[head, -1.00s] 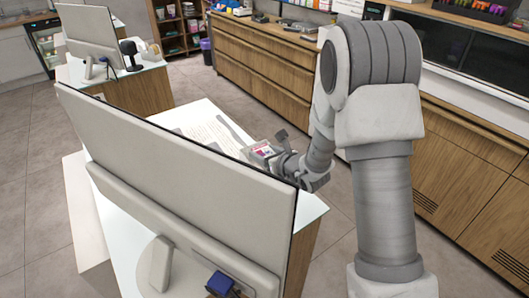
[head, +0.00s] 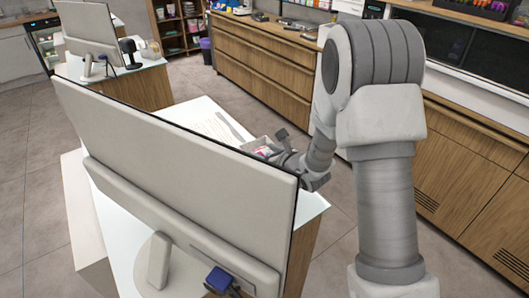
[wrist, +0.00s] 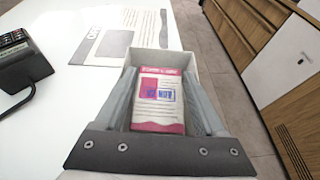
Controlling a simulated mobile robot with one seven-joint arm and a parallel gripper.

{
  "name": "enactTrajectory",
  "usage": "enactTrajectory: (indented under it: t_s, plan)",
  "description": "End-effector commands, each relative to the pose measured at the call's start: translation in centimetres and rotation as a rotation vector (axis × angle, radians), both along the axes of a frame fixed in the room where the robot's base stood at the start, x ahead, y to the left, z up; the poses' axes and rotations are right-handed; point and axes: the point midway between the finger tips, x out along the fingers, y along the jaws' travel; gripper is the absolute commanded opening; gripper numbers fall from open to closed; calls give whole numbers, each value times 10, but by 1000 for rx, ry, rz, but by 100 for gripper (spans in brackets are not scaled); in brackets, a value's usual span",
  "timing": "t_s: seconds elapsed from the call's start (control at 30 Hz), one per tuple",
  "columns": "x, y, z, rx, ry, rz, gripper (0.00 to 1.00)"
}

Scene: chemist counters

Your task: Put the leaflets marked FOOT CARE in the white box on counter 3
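The leaflets (wrist: 160,98) form an upright-looking stack with pink bands and a pink and blue picture. Their small heading is too blurred to read surely. My gripper (wrist: 162,76) has a finger along each side of the stack and looks shut on it. The white box (wrist: 165,61) is open-topped, and its pale walls show around and behind the leaflets. Whether they touch its floor is hidden. In the head view the white box (head: 256,143) stands on the white counter (head: 198,112), with my gripper (head: 272,150) at it, partly behind the monitor.
A large monitor (head: 170,160) hides much of this counter. A printed sheet (wrist: 110,37) lies flat beyond the box. A dark card terminal (wrist: 20,58) sits at the left in the wrist view. Wooden drawers (head: 262,60) line the aisle's far side.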

Motion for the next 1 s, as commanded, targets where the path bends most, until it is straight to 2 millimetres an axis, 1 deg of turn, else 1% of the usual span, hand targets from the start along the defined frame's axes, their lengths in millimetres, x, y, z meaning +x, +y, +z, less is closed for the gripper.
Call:
enactTrajectory:
  t_s: [0.37, 0.47, 0.6, 0.63, 0.67, 0.9, 1.0]
  plan:
    - [-1, 0, 0, -2, 5, 0, 79]
    - [-1, 0, 5, -2, 5, 0, 79]
    - [-1, 0, 18, -2, 5, 0, 79]
    - [-7, -5, 15, -2, 4, -2, 79]
    - [-13, -8, 17, -2, 3, -3, 79]
    - [-55, -31, 37, -1, 2, -3, 79]
    - [-69, -39, 44, 0, 0, -3, 79]
